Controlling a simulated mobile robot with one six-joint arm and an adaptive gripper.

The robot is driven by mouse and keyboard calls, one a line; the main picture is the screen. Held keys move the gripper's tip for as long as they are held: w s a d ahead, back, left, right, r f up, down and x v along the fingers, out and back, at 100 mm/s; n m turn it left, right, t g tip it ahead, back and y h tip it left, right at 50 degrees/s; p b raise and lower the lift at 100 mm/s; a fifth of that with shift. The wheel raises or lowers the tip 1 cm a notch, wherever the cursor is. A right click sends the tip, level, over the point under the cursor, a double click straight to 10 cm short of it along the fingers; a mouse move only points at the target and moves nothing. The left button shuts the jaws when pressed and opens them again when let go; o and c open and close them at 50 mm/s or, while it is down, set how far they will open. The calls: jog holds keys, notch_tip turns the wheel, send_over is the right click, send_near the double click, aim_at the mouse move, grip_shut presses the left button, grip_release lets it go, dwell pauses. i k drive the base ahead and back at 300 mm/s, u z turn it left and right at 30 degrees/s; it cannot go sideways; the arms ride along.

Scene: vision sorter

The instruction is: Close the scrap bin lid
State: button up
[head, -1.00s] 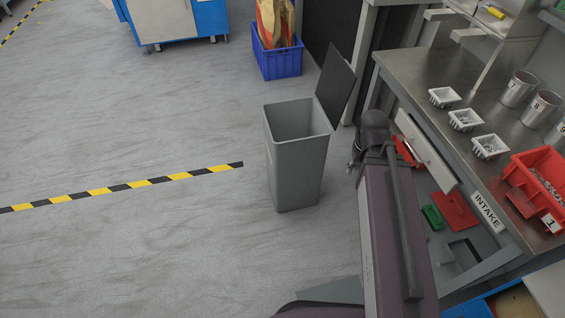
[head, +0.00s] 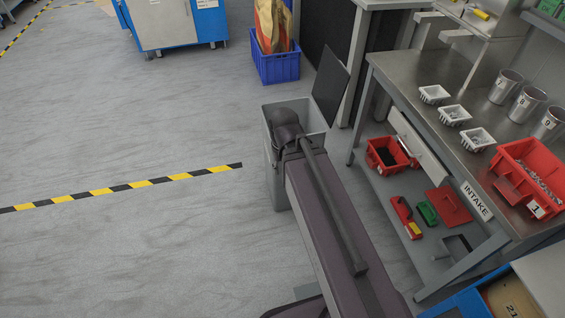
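The grey scrap bin (head: 275,183) stands upright on the floor in the middle of the head view. Its dark lid (head: 331,86) is open, standing up and tilted at the bin's right side. My arm reaches over the front of the bin and hides much of its front and part of its opening. My gripper is hidden behind the end of my arm, so its fingers and their distance to the lid do not show.
The steel workbench (head: 395,82) marked INTAKE stands close on the right, with trays, cans and a red bin (head: 520,165). A blue crate (head: 275,68) with sacks is behind the scrap bin. The floor to the left is clear.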

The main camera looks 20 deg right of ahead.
aim_at(333, 78)
jog(key=u, duration=0.35)
jog(key=k, duration=1.4)
jog(key=z, duration=0.7)
jog(key=i, duration=1.7)
jog(key=u, duration=0.3)
